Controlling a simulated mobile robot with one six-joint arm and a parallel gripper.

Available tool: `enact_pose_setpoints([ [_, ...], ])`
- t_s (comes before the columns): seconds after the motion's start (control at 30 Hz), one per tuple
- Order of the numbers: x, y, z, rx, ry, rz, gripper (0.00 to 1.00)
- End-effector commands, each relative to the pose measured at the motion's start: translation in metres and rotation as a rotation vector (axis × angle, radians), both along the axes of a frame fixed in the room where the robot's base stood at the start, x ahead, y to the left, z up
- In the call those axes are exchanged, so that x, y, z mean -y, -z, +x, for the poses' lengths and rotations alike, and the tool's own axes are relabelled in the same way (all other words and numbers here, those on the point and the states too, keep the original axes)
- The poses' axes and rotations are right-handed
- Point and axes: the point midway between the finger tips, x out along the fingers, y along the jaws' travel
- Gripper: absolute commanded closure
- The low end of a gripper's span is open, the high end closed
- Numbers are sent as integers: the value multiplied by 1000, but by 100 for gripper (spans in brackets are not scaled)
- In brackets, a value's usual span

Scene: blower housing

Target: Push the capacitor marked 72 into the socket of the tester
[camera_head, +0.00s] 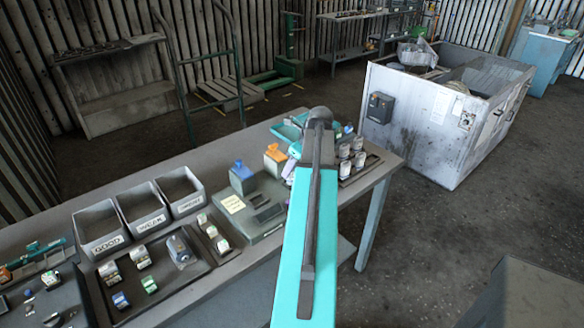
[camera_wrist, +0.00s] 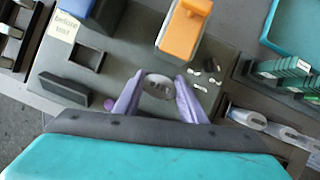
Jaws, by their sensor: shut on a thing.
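My gripper (camera_wrist: 158,92) has purple fingers shut on a small grey oval capacitor (camera_wrist: 158,86). Its top carries a mark too small to read. The gripper is above a grey board, which seems to be the tester (camera_wrist: 125,30). The board has a square opening (camera_wrist: 87,57), perhaps the socket, left of the held capacitor and apart from it. An orange block (camera_wrist: 182,30) stands on the board beyond the gripper. In the head view the tester (camera_head: 262,226) is left of my arm, with a blue block (camera_head: 242,181) and a yellow note (camera_head: 233,203); my arm hides the held capacitor.
Three grey bins (camera_head: 147,211) stand left of the tester, one labelled GOOD. A dark tray (camera_head: 128,314) in front of them holds several small parts. Another tray (camera_head: 372,164) with several pale cylinders lies right of my arm. In the wrist view a teal tray (camera_wrist: 290,30) is at upper right.

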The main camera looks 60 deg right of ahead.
Motion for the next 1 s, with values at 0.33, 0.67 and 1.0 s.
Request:
enact_pose_setpoints([
  [0.33,0,5,0,0,0,0,78],
  [0.67,0,9,0,0,0,0,78],
  [1.0,0,9,0,0,0,0,41],
])
